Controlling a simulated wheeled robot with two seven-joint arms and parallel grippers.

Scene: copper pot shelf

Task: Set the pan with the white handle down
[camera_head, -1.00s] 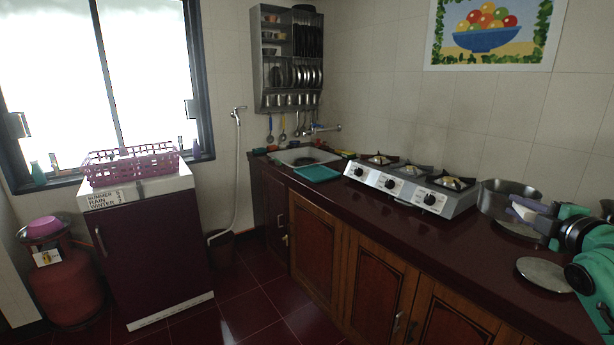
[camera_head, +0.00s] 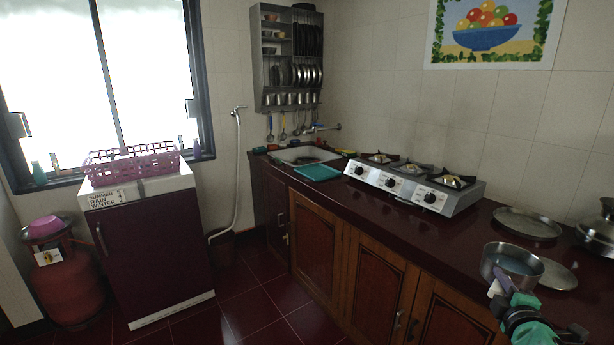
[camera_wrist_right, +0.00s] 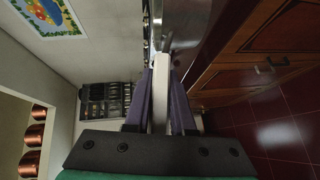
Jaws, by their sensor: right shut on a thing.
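The pan (camera_head: 512,266) is a round steel saucepan with a white handle (camera_head: 494,288). In the head view it is roughly level, at the counter's front edge on the right. My right gripper (camera_head: 502,291) is shut on the white handle, which also shows between the purple fingers in the right wrist view (camera_wrist_right: 160,95). The pan overlaps a round steel plate (camera_head: 561,276) in the picture; I cannot tell whether it touches the counter. My left gripper is not in view.
The dark red counter (camera_head: 440,231) is bare between the stove (camera_head: 415,187) and the pan. Another round steel plate (camera_head: 527,224) lies farther back. A steel pot (camera_head: 597,238) stands at the right edge. A teal tray (camera_head: 317,172) lies near the sink.

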